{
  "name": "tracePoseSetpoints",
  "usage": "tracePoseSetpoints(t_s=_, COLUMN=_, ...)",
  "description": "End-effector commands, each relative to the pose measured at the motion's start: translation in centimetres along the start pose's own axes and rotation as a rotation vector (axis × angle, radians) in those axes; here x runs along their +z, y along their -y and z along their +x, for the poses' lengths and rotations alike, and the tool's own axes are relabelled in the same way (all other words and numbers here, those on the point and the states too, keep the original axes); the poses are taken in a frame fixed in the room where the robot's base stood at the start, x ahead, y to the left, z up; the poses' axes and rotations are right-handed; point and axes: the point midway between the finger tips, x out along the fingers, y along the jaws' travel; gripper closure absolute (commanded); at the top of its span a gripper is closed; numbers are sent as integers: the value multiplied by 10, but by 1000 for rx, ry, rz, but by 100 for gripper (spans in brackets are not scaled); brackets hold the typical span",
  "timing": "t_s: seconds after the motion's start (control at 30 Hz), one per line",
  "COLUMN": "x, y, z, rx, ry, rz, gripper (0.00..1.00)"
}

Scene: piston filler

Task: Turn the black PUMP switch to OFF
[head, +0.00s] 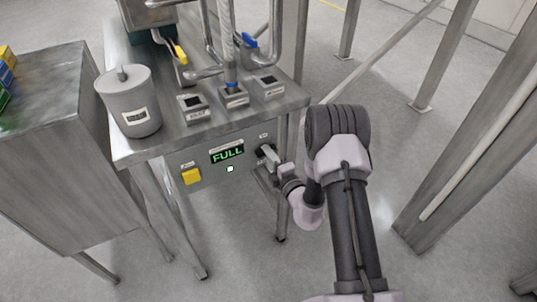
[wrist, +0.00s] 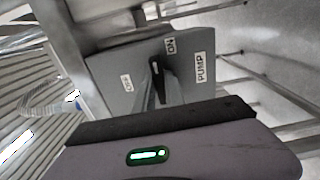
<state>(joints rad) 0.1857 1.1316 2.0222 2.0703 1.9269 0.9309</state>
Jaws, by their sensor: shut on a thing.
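The black PUMP switch (wrist: 156,67) is on a grey panel in the wrist view, with a pale line on it. An ON label (wrist: 170,45) is above right of it, an OFF label (wrist: 126,82) to its left and a PUMP label (wrist: 202,68) to its right. The line points between ON and OFF, seemingly nearer ON. My gripper (wrist: 160,88) is shut on the switch, and its body covers the lower part of the view. In the head view my gripper (head: 268,154) is at the panel's right end and mostly hides the switch.
The same panel has a green FULL display (head: 228,154) and a yellow button (head: 191,176). Above is a steel table (head: 180,140) with a grey lidded container (head: 128,105), pipes and valves with yellow and blue handles. Steel legs stand nearby. A metal cabinet (head: 50,150) is at left.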

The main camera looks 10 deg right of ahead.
Motion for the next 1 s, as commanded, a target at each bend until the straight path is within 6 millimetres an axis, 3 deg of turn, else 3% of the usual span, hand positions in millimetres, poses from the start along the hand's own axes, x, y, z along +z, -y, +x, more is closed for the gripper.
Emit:
tracePoseSetpoints(t_s=0.27, x=0, y=0, z=0, rx=0, ry=0, rz=-113, gripper=100)
tracePoseSetpoints(t_s=1.0, x=0, y=1, z=0, rx=-1, ry=-1, rz=-799, gripper=100)
